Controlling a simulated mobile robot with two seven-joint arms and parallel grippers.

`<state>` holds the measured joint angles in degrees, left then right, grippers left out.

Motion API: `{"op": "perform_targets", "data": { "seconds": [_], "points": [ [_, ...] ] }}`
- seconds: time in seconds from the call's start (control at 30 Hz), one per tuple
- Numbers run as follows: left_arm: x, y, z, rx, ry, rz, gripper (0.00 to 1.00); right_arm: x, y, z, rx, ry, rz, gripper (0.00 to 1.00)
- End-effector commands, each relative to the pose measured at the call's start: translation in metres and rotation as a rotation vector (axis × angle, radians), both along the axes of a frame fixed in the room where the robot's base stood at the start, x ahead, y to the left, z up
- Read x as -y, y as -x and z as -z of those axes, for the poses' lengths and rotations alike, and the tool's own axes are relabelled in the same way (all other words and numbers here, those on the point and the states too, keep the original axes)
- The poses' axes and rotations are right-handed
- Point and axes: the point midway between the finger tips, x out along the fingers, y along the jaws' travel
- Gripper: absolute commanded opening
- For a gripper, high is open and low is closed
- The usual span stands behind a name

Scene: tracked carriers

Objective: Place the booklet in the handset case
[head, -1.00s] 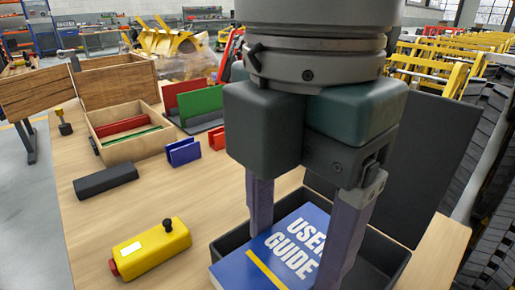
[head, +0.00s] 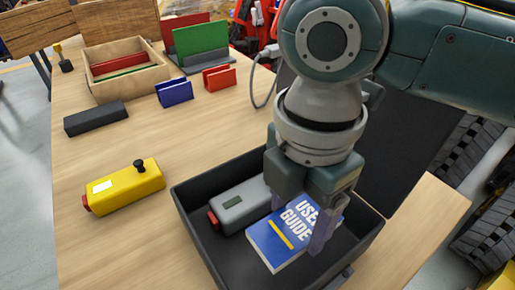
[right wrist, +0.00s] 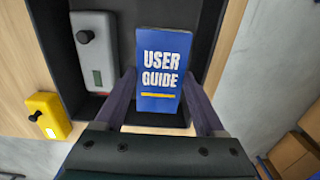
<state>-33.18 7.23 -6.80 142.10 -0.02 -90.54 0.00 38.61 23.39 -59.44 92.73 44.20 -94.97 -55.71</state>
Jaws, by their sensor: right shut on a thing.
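The blue booklet (head: 284,236), marked USER GUIDE, is inside the black handset case (head: 190,222), in its right part. In the right wrist view the booklet (right wrist: 160,70) lies between the two fingers. My right gripper (head: 300,226) is shut on the booklet, reaching down into the open case. A grey handset (head: 240,204) with a red end lies in the case left of the booklet; it also shows in the right wrist view (right wrist: 94,50). Whether the booklet touches the case floor I cannot tell. My left gripper is not in view.
A yellow handset (head: 125,188) lies on the table left of the case. A dark block (head: 96,118), a blue holder (head: 174,93), a red holder (head: 219,78) and a wooden box (head: 125,90) stand farther back. The case's raised lid (head: 400,150) is behind my right arm.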

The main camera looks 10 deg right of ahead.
Motion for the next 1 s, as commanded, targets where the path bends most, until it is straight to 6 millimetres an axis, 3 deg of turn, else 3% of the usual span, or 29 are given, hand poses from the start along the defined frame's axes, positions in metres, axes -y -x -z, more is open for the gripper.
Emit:
{"op": "perform_targets", "data": {
  "seconds": [0.03,0.27,0.5,0.9,0.93,1.0],
  "points": [
    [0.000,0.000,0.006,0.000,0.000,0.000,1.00,0.000,0.000,0.012,-0.002,0.001,0.000,0.12],
    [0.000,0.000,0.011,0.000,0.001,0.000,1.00,-0.001,0.000,0.035,0.000,-0.001,-0.001,0.12],
    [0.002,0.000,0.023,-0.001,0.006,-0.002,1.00,-0.001,0.000,0.069,0.001,-0.001,-0.001,0.12],
    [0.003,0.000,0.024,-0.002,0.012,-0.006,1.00,-0.001,0.000,0.073,0.002,-0.001,-0.002,0.12],
    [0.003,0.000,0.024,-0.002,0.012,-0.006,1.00,0.000,0.000,0.073,0.001,0.000,-0.002,0.73],
    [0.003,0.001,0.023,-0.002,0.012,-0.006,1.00,0.000,0.000,0.073,0.001,0.000,-0.002,0.81]
  ]
}}
